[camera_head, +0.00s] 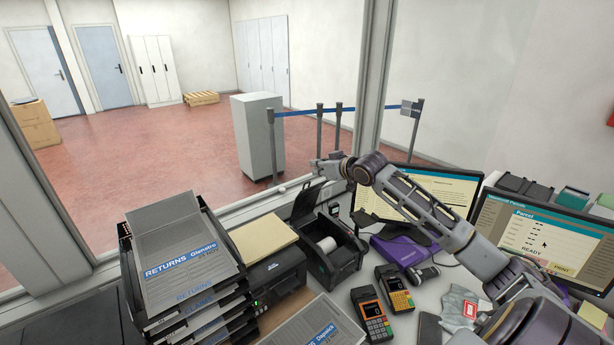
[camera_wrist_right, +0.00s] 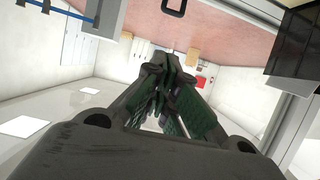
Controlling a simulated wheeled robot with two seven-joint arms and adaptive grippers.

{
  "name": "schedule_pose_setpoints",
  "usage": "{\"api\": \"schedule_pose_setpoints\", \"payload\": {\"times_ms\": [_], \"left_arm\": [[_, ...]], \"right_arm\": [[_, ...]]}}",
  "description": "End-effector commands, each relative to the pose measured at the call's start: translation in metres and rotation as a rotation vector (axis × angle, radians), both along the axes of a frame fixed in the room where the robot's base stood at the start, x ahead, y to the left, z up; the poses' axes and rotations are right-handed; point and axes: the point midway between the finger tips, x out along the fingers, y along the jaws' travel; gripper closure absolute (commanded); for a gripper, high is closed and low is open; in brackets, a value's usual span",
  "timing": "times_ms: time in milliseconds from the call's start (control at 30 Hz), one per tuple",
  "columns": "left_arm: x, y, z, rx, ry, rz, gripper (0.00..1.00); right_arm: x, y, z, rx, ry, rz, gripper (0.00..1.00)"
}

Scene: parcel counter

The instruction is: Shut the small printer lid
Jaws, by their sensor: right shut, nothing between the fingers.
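The small black printer (camera_head: 338,262) stands on the counter near the middle of the head view. Its lid (camera_head: 307,203) is up, tilted back, and a white paper roll (camera_head: 327,244) shows in the open body. My right gripper (camera_head: 322,168) is above the raised lid, at its upper right; I cannot tell whether it touches it. In the right wrist view the fingers of the right gripper (camera_wrist_right: 172,72) are together, with nothing between them. The printer does not show in the wrist view. My left gripper is not in view.
A stack of labelled trays (camera_head: 187,262) and a larger black printer (camera_head: 275,277) stand to the left. Two card terminals (camera_head: 371,315) (camera_head: 395,288) lie to the right. Monitors (camera_head: 425,192) (camera_head: 533,235) stand beyond. The window frame (camera_head: 370,90) rises behind the counter.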

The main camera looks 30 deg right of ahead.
Motion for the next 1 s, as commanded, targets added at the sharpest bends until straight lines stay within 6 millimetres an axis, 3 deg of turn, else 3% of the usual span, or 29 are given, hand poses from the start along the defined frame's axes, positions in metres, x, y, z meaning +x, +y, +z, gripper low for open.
{"api": "schedule_pose_setpoints", "payload": {"times_ms": [367,1000], "left_arm": [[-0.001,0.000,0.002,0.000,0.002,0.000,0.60],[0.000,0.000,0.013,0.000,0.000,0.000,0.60]], "right_arm": [[0.007,0.000,-0.003,0.002,0.001,-0.001,1.00],[0.045,0.004,-0.017,0.001,0.000,0.000,1.00]]}}
